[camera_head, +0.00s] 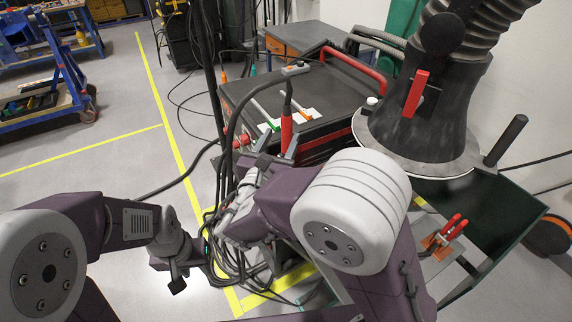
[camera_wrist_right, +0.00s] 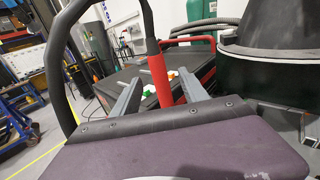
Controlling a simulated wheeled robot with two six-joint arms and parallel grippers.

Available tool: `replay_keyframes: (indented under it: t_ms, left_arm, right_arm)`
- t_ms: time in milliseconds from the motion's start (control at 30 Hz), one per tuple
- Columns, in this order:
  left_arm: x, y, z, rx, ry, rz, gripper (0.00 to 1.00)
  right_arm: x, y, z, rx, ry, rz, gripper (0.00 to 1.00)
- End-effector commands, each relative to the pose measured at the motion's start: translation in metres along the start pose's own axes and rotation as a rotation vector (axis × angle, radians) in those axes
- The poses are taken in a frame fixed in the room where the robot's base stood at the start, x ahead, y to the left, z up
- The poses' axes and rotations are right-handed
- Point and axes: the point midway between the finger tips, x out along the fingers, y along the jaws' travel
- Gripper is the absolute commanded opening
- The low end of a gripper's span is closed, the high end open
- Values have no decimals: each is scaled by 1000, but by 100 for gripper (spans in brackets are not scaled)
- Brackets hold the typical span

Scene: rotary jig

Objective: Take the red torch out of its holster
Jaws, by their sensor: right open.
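The red torch (camera_head: 287,132) stands upright by the front edge of the dark case, with a black cable rising from its top. In the right wrist view the torch (camera_wrist_right: 159,80) shows between the two grey fingers. My right gripper (camera_head: 277,143) is open, one finger on each side of the torch; I cannot tell whether either touches it. The torch's lower end and its holster are hidden behind the gripper. My left gripper (camera_head: 176,282) points down at the lower left, apart from the torch; its jaw opening is not clear.
A dark case (camera_head: 325,85) with a red handle stands behind the torch. Loose cables (camera_head: 235,225) hang around my right gripper. Open floor lies left.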

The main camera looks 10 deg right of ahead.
Motion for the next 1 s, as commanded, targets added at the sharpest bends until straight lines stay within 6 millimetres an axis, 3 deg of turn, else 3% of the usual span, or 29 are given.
replay_keyframes:
  t_ms: [133, 300, 533, 800, 1000]
  left_arm:
    - [-2, 0, 0, 0, 1, 0, 36]
    - [-7, 0, -1, 0, 1, 0, 36]
    - [-9, 0, -1, 0, 1, 0, 36]
    - [-20, 0, -2, 0, 1, 0, 36]
    - [-19, 0, -2, 0, 0, 0, 36]
  right_arm:
    - [2, 4, 4, -7, -15, 13, 52]
    - [29, 3, 5, -6, -12, 8, 52]
    - [42, 4, 4, -4, -11, 10, 52]
    - [86, 4, 3, -5, -10, 8, 52]
    - [90, 5, 2, -4, -10, 11, 52]
